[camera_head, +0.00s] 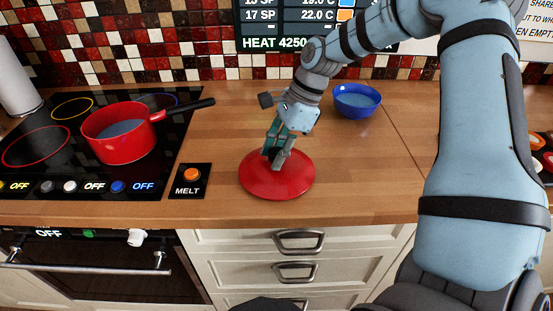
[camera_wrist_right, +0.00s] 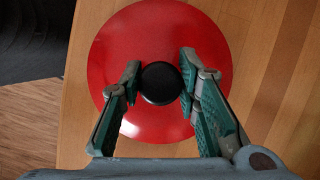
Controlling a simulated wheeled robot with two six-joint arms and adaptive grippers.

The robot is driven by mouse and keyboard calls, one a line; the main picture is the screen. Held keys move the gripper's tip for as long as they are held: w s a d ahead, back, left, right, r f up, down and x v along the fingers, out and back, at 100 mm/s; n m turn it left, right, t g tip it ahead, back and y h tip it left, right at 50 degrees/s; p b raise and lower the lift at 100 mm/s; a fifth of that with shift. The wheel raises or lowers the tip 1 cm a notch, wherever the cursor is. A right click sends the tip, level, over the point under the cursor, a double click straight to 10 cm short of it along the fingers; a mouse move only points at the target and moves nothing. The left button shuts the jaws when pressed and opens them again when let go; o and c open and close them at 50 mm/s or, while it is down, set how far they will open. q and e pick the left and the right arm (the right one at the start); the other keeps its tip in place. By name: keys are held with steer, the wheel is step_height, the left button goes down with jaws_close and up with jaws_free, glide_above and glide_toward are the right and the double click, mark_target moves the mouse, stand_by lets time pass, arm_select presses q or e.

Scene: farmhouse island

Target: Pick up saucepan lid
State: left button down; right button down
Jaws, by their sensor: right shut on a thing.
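The saucepan lid (camera_head: 256,184) is a round red disc on the wooden counter, near its front edge. In the right wrist view the lid (camera_wrist_right: 160,35) shows from above with a round black knob (camera_wrist_right: 160,83) at its centre. My right gripper (camera_head: 273,158) points down over the middle of the lid and hides the knob in the head view. In the right wrist view its fingers (camera_wrist_right: 159,84) stand on both sides of the knob, shut on it. Whether the lid is slightly raised I cannot tell. My left gripper is not in view.
A red saucepan (camera_head: 118,148) with bluish contents stands on the black stovetop (camera_head: 165,130) at left, its dark handle pointing right. A MELT panel (camera_head: 188,181) lies between stove and lid. A blue bowl (camera_head: 357,103) stands behind, to the right. The counter right of the lid is clear.

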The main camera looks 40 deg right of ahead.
step_height(320, 180, up, 14)
steer(key=p, duration=0.2)
step_height(320, 180, up, 6)
steer(key=p, duration=0.6)
glide_above(276, 151)
steer(key=shift+d, duration=0.1)
